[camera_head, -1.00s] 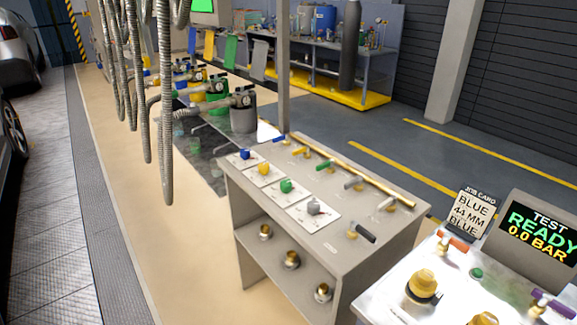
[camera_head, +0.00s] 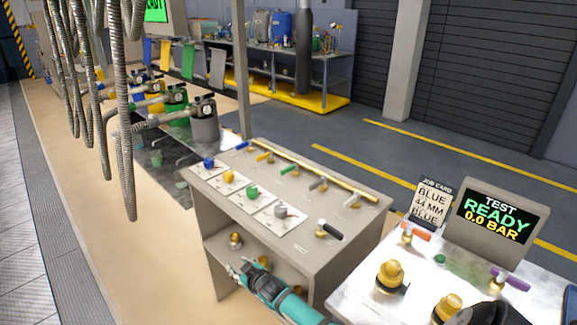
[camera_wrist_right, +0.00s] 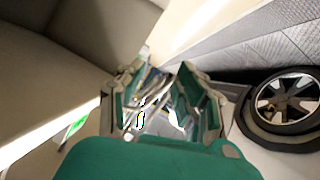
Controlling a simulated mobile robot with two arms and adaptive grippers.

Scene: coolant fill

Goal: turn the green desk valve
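A green-handled lever valve (camera_head: 287,170) stands on the grey desk (camera_head: 310,235), in a row of coloured valves along a brass pipe. A green knob (camera_head: 252,192) sits on a white card nearer the desk's front left edge. My right gripper (camera_head: 238,271) is low in front of the desk, below its top and apart from both green things. It looks empty. In the right wrist view its two fingers (camera_wrist_right: 162,88) are spread, with neither green thing recognisable between them. My left gripper is not in view.
Blue, yellow and grey valves and knobs flank the green ones. A black-handled valve (camera_head: 330,229) is at the desk's front right. Brass fittings (camera_head: 236,240) sit on the lower shelf. The test bench (camera_head: 350,298) stands at right; grey hoses (camera_head: 125,130) hang at left.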

